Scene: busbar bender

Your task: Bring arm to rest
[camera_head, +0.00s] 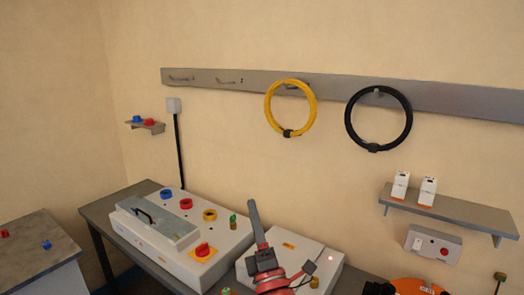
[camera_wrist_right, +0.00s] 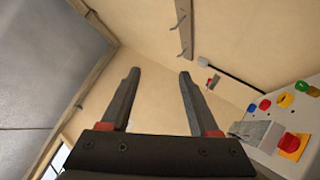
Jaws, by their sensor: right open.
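My right gripper (camera_head: 253,204) shows at the bottom centre of the head view, pointing up in front of the white machine boxes. It shows nearly edge-on there, with one dark finger clear. In the right wrist view my right gripper (camera_wrist_right: 160,74) is open, its two dark fingers spread with nothing between them. Plain wall lies beyond the fingertips. My left gripper is in neither view.
A white control box (camera_head: 170,245) with coloured knobs and a second white box (camera_head: 325,262) stand on the bench. Yellow (camera_head: 268,108) and black (camera_head: 348,123) coils hang from the wall rail (camera_head: 440,96). A shelf (camera_head: 455,209) is at right.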

